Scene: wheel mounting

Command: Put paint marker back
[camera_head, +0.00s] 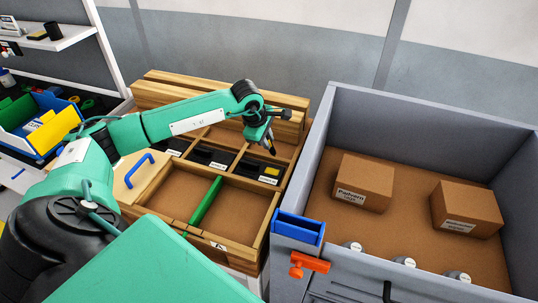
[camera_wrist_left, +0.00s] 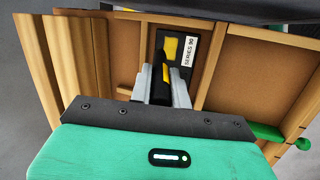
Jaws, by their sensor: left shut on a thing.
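My left gripper (camera_head: 268,138) hangs over the back right part of the wooden organizer (camera_head: 262,222). It is shut on a slim dark and yellow thing that looks like the paint marker; it shows between the fingers in the left wrist view (camera_wrist_left: 166,74). The fingers hide much of the marker. Below the gripper is a black labelled tray (camera_head: 254,172) with a yellow patch in it. In the left wrist view, the fingertips overlap this tray (camera_wrist_left: 196,72); I cannot tell whether the marker touches it. My right gripper is not in view.
A green divider (camera_head: 206,202) splits the organizer's empty front compartments. A grey-walled bin (camera_head: 333,115) with two cardboard boxes (camera_head: 364,184) (camera_head: 466,207) stands to the right. A blue holder (camera_head: 298,228) and an orange part (camera_head: 308,263) sit on its near edge. Blue and yellow bins (camera_head: 52,131) stand left.

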